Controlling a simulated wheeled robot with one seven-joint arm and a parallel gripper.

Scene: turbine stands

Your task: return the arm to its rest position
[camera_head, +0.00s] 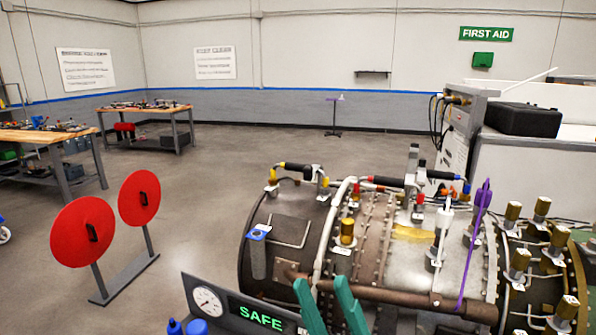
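I cannot make out my arm or my gripper with certainty in the head view. Two teal prongs (350,305) rise from the bottom edge in front of the turbine (290,230). They stand apart and lean to the left, and their lower ends are cut off. I cannot tell whether they are tool handles or something else. The turbine lies across the right half of the view, with brass fittings, pipes and cables on it.
A panel with a gauge (207,301) and a SAFE display (261,317) stands at the bottom, beside blue caps (196,327). Two red discs (84,231) stand on a grey base at left. Workbenches (150,110) are behind. The middle floor is clear.

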